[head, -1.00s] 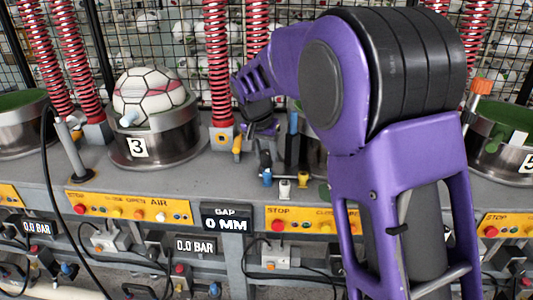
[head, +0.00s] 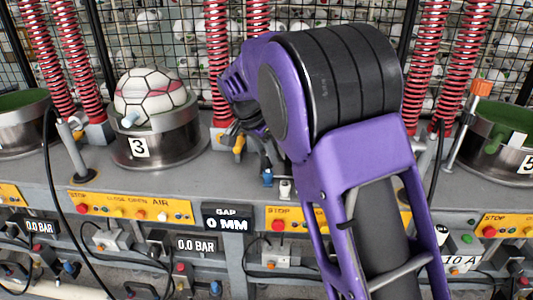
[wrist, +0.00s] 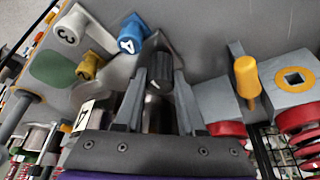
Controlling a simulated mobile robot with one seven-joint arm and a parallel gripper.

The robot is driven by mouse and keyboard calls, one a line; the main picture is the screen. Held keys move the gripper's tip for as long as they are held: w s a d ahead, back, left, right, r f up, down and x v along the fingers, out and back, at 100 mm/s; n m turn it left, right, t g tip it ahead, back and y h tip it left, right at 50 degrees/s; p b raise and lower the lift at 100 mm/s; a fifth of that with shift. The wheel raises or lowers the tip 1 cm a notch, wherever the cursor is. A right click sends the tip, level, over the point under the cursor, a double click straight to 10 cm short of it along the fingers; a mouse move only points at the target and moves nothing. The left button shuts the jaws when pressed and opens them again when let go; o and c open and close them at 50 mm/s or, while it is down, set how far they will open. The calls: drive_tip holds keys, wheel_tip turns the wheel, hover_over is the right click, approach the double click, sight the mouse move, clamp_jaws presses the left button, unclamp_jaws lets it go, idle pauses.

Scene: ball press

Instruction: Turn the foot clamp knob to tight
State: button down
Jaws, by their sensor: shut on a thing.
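A dark knob (wrist: 158,70) with a small pale mark sits between the fingers of my gripper (wrist: 160,85) in the wrist view. My gripper is shut on it. I take it to be the foot clamp knob; its setting cannot be read. Just beyond the fingers stand a blue cap marked 4 (wrist: 131,35), a white cap marked 3 (wrist: 71,32) and a yellow cap (wrist: 90,66). In the head view my purple arm covers most of the gripper and the knob. The blue cap (head: 267,178) and white cap (head: 286,188) show beside the arm.
A metal pot marked 3 (head: 155,148) holds a ball on the left. Red springs (head: 217,60) and a mesh fence stand behind. A yellow lever (wrist: 246,78) and a grey block (wrist: 292,77) stand right of the fingers. A yellow button panel (head: 130,207) lines the front.

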drive_tip(key=c, duration=0.5)
unclamp_jaws()
drive_tip(key=p+v, duration=0.2)
drive_tip(key=v, duration=1.5)
drive_tip(key=shift+a+r, duration=0.15)
